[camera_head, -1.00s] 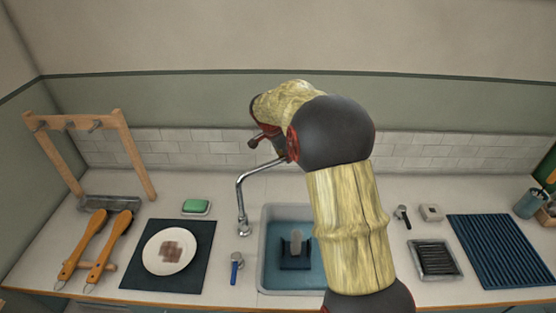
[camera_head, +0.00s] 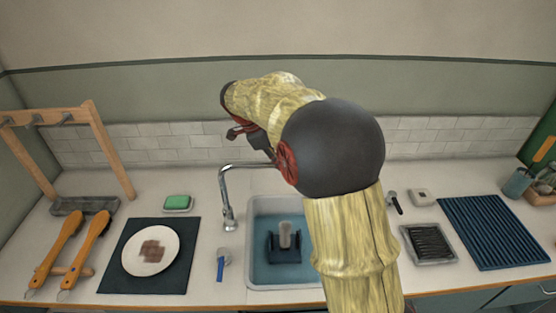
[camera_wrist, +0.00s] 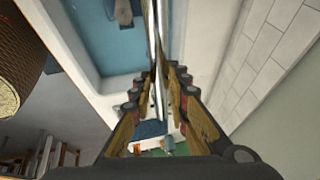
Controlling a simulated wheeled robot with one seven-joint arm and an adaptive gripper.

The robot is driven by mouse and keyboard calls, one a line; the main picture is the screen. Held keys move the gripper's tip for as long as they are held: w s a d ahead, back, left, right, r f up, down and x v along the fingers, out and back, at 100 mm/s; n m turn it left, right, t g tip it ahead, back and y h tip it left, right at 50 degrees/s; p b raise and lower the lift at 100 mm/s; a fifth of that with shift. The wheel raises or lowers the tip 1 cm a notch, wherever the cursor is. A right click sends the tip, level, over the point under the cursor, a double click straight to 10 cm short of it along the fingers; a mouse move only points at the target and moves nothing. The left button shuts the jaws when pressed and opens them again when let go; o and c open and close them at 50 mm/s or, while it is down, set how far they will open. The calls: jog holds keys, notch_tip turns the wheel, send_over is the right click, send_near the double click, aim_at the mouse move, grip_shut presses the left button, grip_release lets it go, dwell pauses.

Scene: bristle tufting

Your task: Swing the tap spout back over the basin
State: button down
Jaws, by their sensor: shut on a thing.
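The chrome tap spout (camera_head: 223,185) bends down left of the basin (camera_head: 250,255) in the head view. Its tip hangs over the counter, just outside the basin's left edge. The tap's base is hidden behind my arm. In the wrist view my gripper (camera_wrist: 160,78) has a finger on each side of the chrome spout tube (camera_wrist: 155,45) and is shut on it. The blue basin floor also shows in the wrist view (camera_wrist: 108,40). In the head view the fingertips are hidden by my arm.
A dark blue block with a grey upright piece (camera_head: 284,240) stands in the basin. A blue-handled tool (camera_head: 222,264) lies left of it. A plate (camera_head: 151,252), green soap (camera_head: 177,202) and wooden rack (camera_head: 100,150) are further left. A ridged mat (camera_head: 492,232) lies right.

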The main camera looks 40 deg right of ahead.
jog(key=shift+s+a, duration=0.1)
jog(key=c, duration=1.8)
grip_release()
jog(key=shift+o, duration=0.4)
jog(key=v, duration=1.2)
